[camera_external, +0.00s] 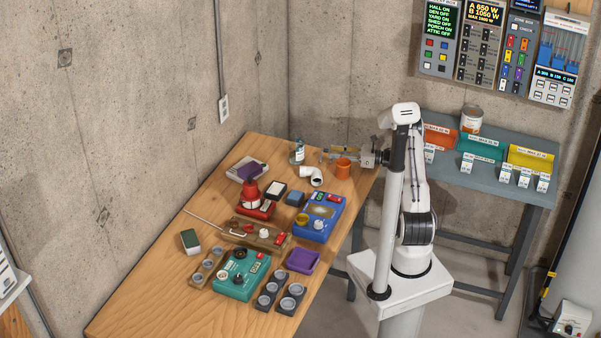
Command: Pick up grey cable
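I cannot make out a grey cable for certain in this view. A thin grey rod-like piece (203,220) sticks out to the left from a tan board on the wooden table, but I cannot tell whether it is a cable. My gripper (326,154) is at the table's far right edge, lying sideways and pointing left. It is above or behind an orange cup and a white pipe elbow. Its fingers are too small to read, and I cannot tell whether they hold anything.
The wooden table (135,289) holds an orange cup (343,169), a white elbow (313,176), a bottle (297,152), a blue device (318,218), a teal device (240,275) and a purple tray (303,261). Its front left is clear. Coloured bins stand on a grey bench (505,186).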

